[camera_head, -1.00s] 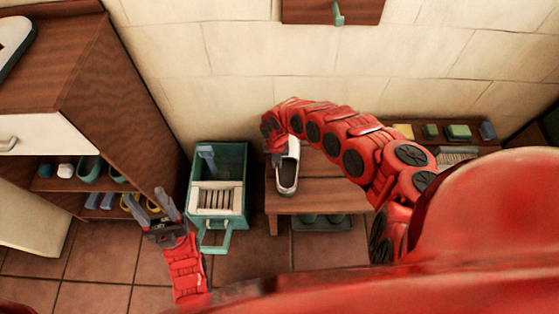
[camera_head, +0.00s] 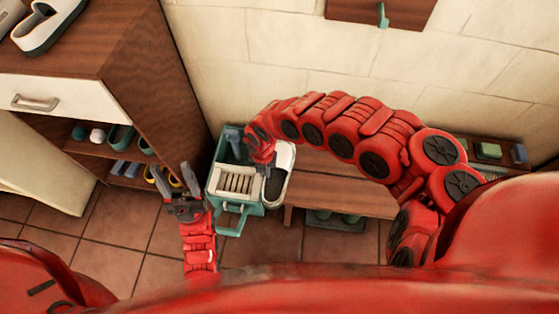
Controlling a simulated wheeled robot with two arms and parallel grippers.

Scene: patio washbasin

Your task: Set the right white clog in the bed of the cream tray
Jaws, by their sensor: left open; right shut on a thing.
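A white clog (camera_head: 284,158) with a dark inside hangs from my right gripper (camera_head: 262,160). The gripper is shut on it, though its fingertips are largely hidden by the wrist. The clog is at the right side of the teal box (camera_head: 220,207), overlapping its right edge in the picture; I cannot tell whether they touch. The cream tray (camera_head: 232,197) with a slatted bed sits in the front part of this box, left of the clog. My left gripper (camera_head: 179,180) is open and empty, left of the box.
A wooden bench (camera_head: 330,190) stands right of the box, with a dark tray (camera_head: 335,222) beneath. A brown cabinet (camera_head: 150,70) at left carries white footwear (camera_head: 50,25) on top and small items on its shelves. Tiled floor (camera_head: 130,240) is clear in front.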

